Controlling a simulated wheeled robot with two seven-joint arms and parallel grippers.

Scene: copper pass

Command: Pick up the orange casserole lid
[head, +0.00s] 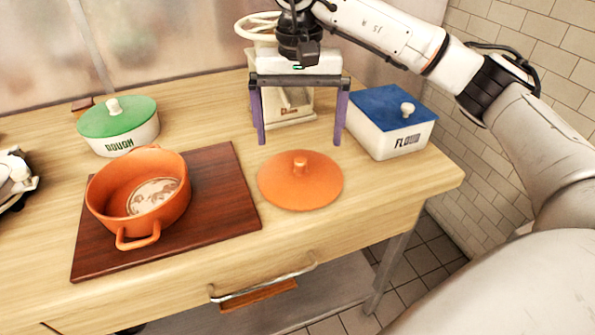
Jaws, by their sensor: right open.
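The orange casserole lid (301,187) lies flat on the wooden table, knob (299,163) up, right of the dark red-brown board. My right gripper (300,140) is open and empty. Its two purple fingers point down, one to each side, above and a little behind the lid in the head view, apart from it. The orange casserole (136,226) stands uncovered on the board, with a pale patterned patch on its inside bottom.
A blue-lidded white flour box (389,135) stands close to the right of my gripper. A cream machine with a handwheel (290,104) stands behind it. A green-lidded dough pot (134,138) is at back left. The board (222,215) borders the lid's left; bare table lies right.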

